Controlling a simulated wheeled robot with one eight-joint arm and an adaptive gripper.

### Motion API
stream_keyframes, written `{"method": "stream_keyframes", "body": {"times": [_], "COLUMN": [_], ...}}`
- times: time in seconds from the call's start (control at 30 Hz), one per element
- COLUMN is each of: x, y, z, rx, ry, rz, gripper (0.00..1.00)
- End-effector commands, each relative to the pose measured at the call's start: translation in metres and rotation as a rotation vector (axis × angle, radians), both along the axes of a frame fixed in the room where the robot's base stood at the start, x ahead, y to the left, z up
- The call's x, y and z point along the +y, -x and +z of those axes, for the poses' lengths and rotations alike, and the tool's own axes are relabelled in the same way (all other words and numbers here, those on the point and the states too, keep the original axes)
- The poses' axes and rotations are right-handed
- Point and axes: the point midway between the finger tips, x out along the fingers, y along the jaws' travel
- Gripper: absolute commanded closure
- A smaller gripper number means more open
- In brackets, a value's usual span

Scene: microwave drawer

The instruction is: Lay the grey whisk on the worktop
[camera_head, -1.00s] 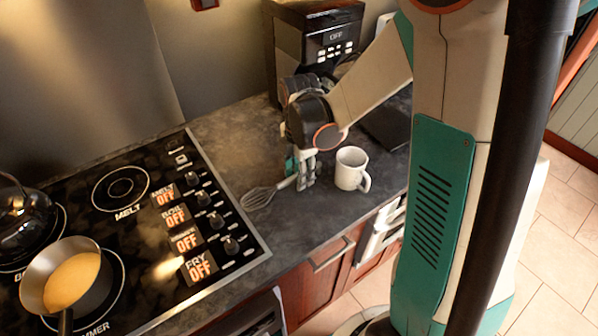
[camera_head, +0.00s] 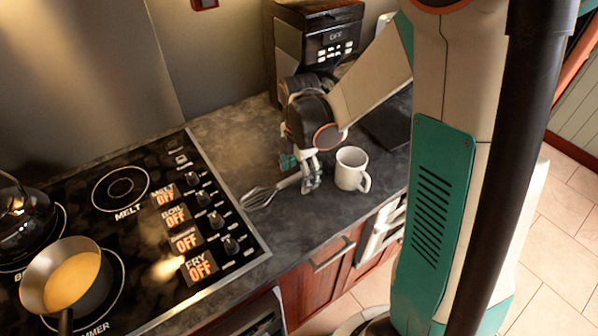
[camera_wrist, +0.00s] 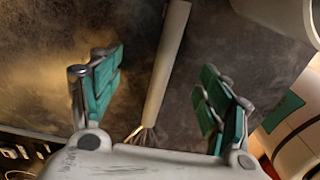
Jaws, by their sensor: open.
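The grey whisk (camera_head: 262,196) lies on the dark worktop (camera_head: 225,130), between the hob and the white mug. Its wire head points left toward the hob and its handle runs right under my gripper (camera_head: 303,185). In the wrist view the whisk's handle (camera_wrist: 168,65) lies between the two fingers of my gripper (camera_wrist: 155,95), with a clear gap on both sides. The fingers are spread wide and hold nothing. Part of the wire head is hidden behind the gripper's palm in the wrist view.
A white mug (camera_head: 351,169) stands close to the right of my gripper. The hob (camera_head: 130,225) with a pan (camera_head: 68,277) and a kettle (camera_head: 25,225) is at left. A coffee machine (camera_head: 318,40) stands behind. The worktop's front edge is near.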

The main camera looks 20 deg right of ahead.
Motion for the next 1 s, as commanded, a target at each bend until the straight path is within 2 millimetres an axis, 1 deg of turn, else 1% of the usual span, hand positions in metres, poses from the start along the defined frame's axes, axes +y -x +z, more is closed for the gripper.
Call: {"method": "stream_keyframes", "body": {"times": [0.17,0.27,0.5,0.7,0.83,1.0], "x": [0.0,0.0,0.0,-0.001,-0.001,-0.001], "y": [0.0,0.0,0.0,0.0,0.0,0.0], "z": [0.01,0.025,0.072,0.103,0.114,0.12], "rx": [0.0,0.0,0.0,0.0,0.0,0.0], "ry": [0.0,0.0,0.0,0.0,0.0,0.0], "rz": [0.0,0.0,0.0,0.0,0.0,0.0], "gripper": [0.29,0.29,0.29,0.29,0.29,0.29]}}
